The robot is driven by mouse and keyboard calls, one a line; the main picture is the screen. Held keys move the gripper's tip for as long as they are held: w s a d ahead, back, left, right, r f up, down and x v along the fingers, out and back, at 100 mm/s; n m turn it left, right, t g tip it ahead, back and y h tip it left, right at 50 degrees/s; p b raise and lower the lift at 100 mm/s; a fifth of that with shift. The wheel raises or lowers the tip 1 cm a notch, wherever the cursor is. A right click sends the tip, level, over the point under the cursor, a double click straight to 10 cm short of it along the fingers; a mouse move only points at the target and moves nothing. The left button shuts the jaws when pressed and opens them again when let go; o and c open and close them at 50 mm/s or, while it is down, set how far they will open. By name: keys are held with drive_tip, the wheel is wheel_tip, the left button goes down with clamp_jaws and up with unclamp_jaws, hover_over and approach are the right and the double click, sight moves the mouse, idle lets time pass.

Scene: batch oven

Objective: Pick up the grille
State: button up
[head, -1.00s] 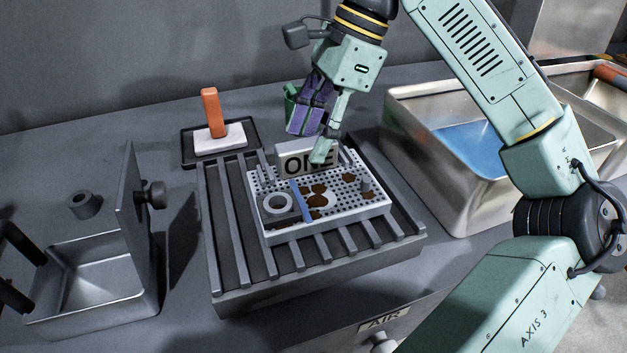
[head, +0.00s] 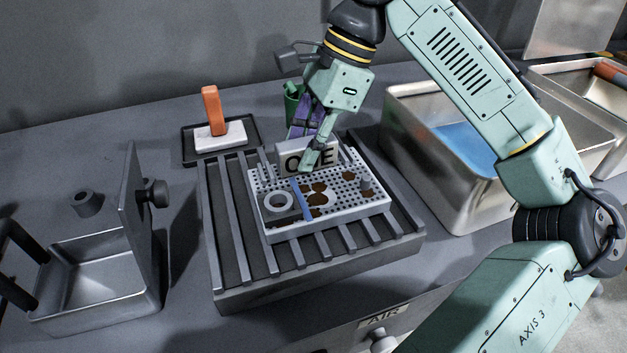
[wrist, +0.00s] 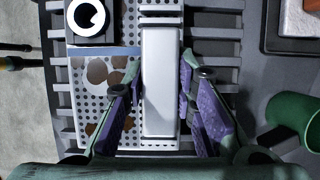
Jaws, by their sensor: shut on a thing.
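The grille (head: 337,207) is a pale perforated plate with brown stains, lying on a dark slatted rack. A white upright block marked ONE (head: 291,163) stands at its back edge like a grip. My gripper (head: 310,155) reaches down from above and is shut on this block, partly hiding its lettering. In the wrist view the block (wrist: 162,50) lies between the two purple-padded fingers (wrist: 160,95). The grille also shows in the wrist view (wrist: 85,78). It appears to rest on the rack.
The slatted rack (head: 225,235) is beneath. A steel basin (head: 430,190) is right, an open metal box (head: 95,280) left, a green cup (head: 291,103) behind.

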clamp_jaws()
drive_tip(key=shift+r, duration=0.15)
idle(0.5)
drive_tip(key=shift+r, duration=0.25)
wheel_tip(320, 180, up, 3)
drive_tip(key=shift+b, duration=0.45)
drive_tip(key=s+d+b, duration=0.1)
drive_tip(key=s+d, duration=0.3)
drive_tip(key=s, duration=0.3)
drive_tip(key=s+d+r+b, duration=0.1)
drive_tip(key=s+d, duration=0.2)
drive_tip(key=s, duration=0.4)
drive_tip(key=shift+d+r, duration=0.15)
drive_tip(key=shift+d, duration=0.2)
